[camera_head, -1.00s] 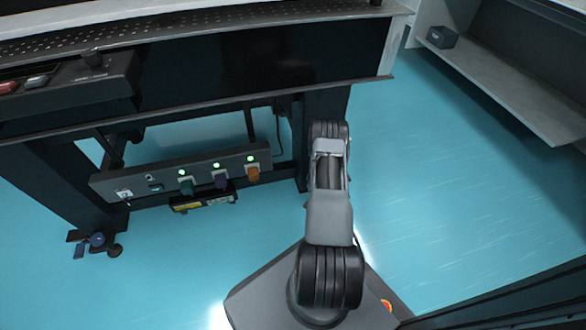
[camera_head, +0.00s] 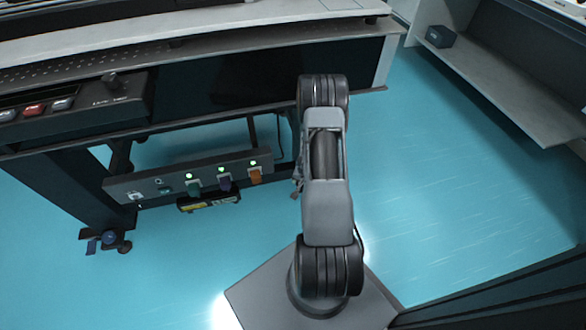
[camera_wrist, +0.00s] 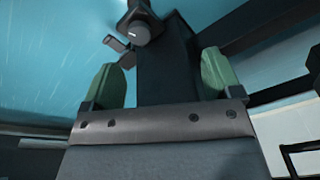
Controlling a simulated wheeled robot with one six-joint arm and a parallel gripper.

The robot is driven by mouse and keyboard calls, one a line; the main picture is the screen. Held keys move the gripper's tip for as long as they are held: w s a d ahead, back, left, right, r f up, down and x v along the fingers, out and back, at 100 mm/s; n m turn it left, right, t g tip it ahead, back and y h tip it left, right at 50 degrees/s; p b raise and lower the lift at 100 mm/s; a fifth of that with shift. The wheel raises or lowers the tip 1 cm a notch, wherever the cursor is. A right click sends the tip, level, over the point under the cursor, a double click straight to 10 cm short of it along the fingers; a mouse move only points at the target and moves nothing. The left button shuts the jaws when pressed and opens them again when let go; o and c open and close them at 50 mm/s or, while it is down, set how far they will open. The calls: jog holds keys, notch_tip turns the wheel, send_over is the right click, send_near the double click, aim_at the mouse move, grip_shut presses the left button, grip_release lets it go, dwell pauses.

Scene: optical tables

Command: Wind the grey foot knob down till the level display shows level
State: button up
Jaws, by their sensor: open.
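In the wrist view my gripper (camera_wrist: 162,80) is open, its two green fingers wide apart with nothing held between them. A dark table leg (camera_wrist: 165,70) shows beyond the gap. At its end, near the top edge, is a round grey knob (camera_wrist: 143,32), beyond the fingers and apart from them, with small flat tabs beside it. In the head view a foot with a bluish disc (camera_head: 109,238) stands by the left table leg; I cannot tell if it is the same foot. My gripper is hidden there. I cannot make out a level reading.
The optical table (camera_head: 230,75) spans the upper left, with a control box (camera_head: 105,105) on its front. A panel with green lights and coloured switches (camera_head: 190,175) hangs below. A grey shelf (camera_head: 500,85) stands at right. The blue floor (camera_head: 450,200) between is clear.

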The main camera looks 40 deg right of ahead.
jog(key=w+a+r+n+y+p, duration=0.1)
jog(key=a+r, duration=0.4)
jog(key=r, duration=0.5)
jog(key=shift+w+a+r+n+p, duration=0.15)
jog(key=shift+w+a+n+p, duration=0.1)
jog(key=shift+n+p, duration=0.25)
